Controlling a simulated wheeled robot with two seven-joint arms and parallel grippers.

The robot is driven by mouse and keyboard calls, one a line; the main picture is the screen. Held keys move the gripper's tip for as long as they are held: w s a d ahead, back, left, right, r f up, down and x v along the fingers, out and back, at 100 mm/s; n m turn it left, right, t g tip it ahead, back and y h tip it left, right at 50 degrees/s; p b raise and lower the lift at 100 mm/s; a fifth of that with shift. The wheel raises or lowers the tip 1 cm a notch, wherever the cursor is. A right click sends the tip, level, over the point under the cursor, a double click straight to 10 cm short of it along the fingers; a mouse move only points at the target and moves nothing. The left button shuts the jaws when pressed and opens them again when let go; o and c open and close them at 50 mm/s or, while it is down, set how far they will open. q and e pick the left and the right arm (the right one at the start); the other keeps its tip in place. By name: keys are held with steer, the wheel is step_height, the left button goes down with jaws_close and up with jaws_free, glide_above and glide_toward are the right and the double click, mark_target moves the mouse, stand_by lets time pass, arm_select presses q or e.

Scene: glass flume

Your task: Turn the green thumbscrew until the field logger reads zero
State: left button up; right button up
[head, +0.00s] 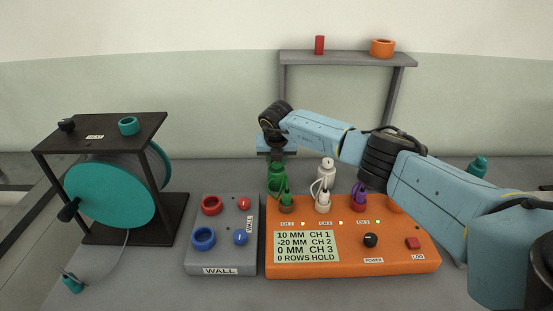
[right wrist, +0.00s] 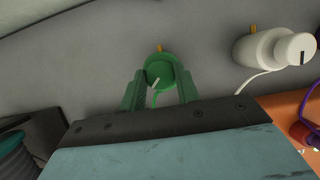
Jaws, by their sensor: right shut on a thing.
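A green plug joins the orange field logger (head: 340,266) at the CH 1 end. Its screen (head: 306,245) reads 10 MM CH 1, -20 MM CH 2, 0 MM CH 3, 0 ROWS HOLD. My left gripper is out of view.
A white gauge (head: 326,170) stands just right of the green one. A grey WALL box (head: 221,261) with red and blue rings is left of the logger. A teal reel (head: 110,195) stands far left; a grey shelf (head: 348,59) is behind. My right arm crosses above the logger's right side.

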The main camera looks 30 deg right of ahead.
steer(key=shift+r, duration=0.1)
steer(key=o, duration=1)
steer(key=shift+c, duration=0.2)
steer(key=p+v, duration=0.1)
steer(key=v, duration=1.2)
steer(key=shift+r, duration=0.1)
